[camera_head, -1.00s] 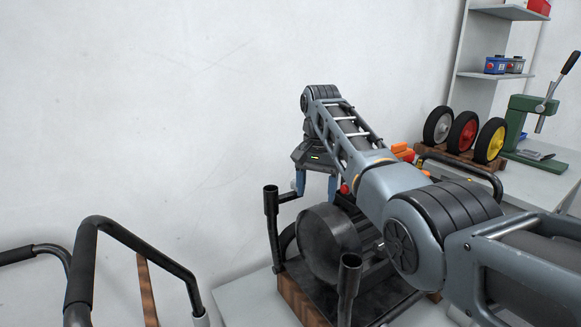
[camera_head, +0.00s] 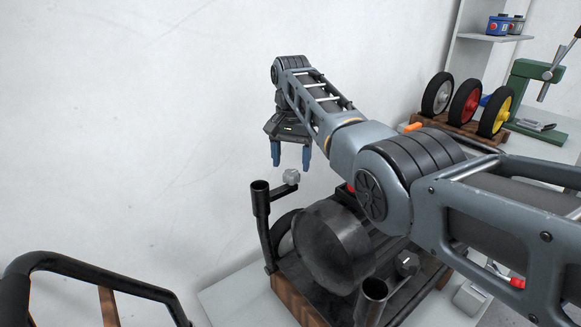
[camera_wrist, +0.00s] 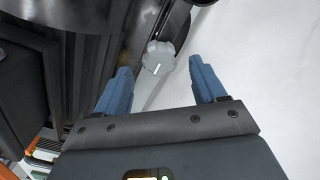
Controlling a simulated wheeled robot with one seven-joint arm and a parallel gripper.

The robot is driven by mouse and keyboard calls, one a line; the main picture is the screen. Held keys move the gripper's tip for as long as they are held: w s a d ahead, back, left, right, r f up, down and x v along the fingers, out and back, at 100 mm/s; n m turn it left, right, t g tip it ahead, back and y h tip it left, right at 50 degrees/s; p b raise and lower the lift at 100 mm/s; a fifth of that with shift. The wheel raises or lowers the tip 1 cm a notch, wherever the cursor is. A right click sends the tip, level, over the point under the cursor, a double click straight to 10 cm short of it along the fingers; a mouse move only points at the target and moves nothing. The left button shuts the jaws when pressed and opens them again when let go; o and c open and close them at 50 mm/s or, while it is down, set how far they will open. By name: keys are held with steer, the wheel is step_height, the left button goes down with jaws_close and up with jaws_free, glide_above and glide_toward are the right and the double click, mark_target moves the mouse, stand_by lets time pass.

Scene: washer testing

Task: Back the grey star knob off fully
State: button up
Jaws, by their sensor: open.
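The grey star knob (camera_head: 291,176) sits at the end of a short black arm beside a black upright post on the machine. My gripper (camera_head: 290,165) is open, pointing down, with its blue fingertips just above the knob in the head view. In the wrist view the grey star knob (camera_wrist: 159,57) shows ahead of and between the two blue fingers of my gripper (camera_wrist: 163,75), with space on both sides. The fingers do not appear to touch it. The knob's threaded part is hidden.
The machine has a dark round drum (camera_head: 333,247) and a second black post (camera_head: 372,296) in front. Three wheels (camera_head: 466,103) stand on a wooden rack, near a green press (camera_head: 527,90). A black rail (camera_head: 90,270) lies front left. The white wall (camera_head: 130,120) is close behind.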

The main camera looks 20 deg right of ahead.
mark_target(291, 173)
steer(key=shift+f, duration=1.65)
steer(key=c, duration=1.1)
